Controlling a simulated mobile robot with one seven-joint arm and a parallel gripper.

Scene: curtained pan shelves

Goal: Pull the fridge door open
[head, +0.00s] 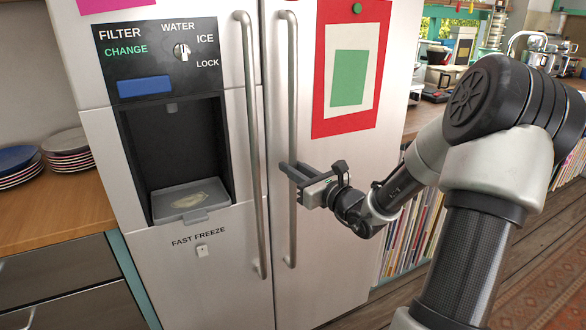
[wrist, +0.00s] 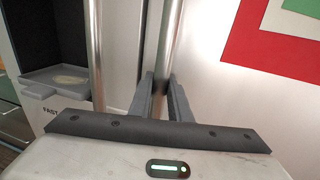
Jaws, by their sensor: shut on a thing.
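The white fridge has two doors side by side, each with a long vertical metal handle near the middle seam. The right door (head: 325,230) and the left door (head: 232,282) both look closed. My gripper (head: 290,172) is at the right door's handle (head: 292,110), a bit below its mid-height. In the wrist view the right handle (wrist: 168,40) passes between my two fingers (wrist: 160,90), which are shut on it. The left handle (head: 251,120) stands just left of the fingertips; it also shows in the wrist view (wrist: 97,50).
The left door has a dispenser recess (head: 180,150) with a grey tray. A red-framed picture (head: 319,122) hangs on the right door. A wooden counter with plates (head: 67,150) is at left. Books (head: 405,240) line a shelf right of the fridge. Wooden floor shows at lower right.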

